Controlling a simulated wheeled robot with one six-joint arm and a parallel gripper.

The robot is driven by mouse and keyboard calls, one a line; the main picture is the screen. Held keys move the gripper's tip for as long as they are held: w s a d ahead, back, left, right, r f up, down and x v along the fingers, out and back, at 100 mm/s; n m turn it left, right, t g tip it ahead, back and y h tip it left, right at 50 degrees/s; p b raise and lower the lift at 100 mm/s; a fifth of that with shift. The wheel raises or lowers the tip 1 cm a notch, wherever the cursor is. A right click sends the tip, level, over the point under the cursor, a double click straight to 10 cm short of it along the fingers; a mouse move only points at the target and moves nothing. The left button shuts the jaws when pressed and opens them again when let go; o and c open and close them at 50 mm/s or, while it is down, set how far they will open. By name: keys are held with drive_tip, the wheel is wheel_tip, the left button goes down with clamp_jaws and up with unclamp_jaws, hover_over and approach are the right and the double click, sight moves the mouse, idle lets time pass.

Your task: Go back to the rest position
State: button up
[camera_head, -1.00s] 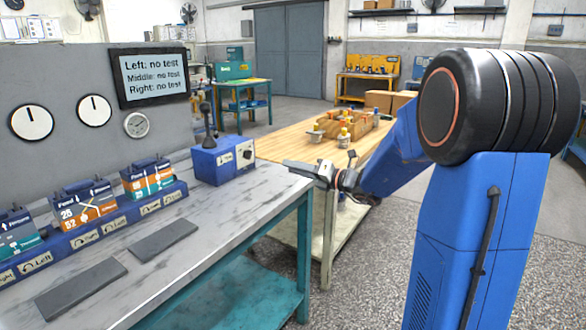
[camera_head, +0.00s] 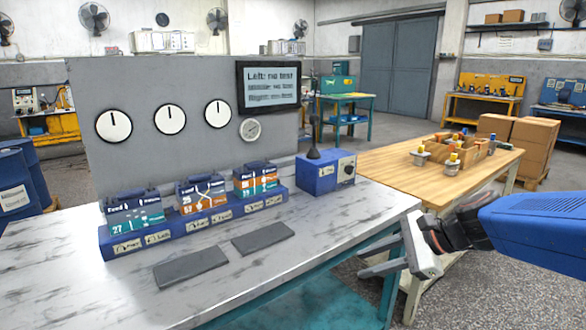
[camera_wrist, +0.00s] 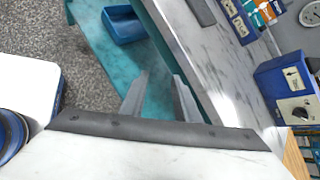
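My gripper (camera_head: 380,257) is at the right of the head view, near the front right edge of the marble-topped bench (camera_head: 70,245). Its two grey fingers are apart with nothing between them. In the wrist view the fingers (camera_wrist: 157,98) also stand apart and empty, over the bench's edge and the teal lower shelf (camera_wrist: 100,40). The blue arm behind it is mine.
The bench carries a blue stand (camera_head: 180,228) with several battery-like units, two dark pads (camera_head: 190,267), and a blue control box with a lever (camera_head: 318,175). A panel with gauges and a screen (camera_head: 268,87) stands behind. A wooden table (camera_head: 390,165) with parts is at the right.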

drive_tip(key=s+d+f+n+h, duration=0.2)
drive_tip(key=s+d+n+h, duration=0.2)
drive_tip(key=s+n, duration=0.4)
drive_tip(key=s+d+f+n+h, duration=0.3)
drive_tip(key=s+d+n+h, duration=0.2)
drive_tip(key=s+d+n, duration=0.2)
drive_tip(key=shift+s+n, duration=0.85)
drive_tip(key=shift+n, duration=0.25)
drive_tip(key=shift+d, duration=0.1)
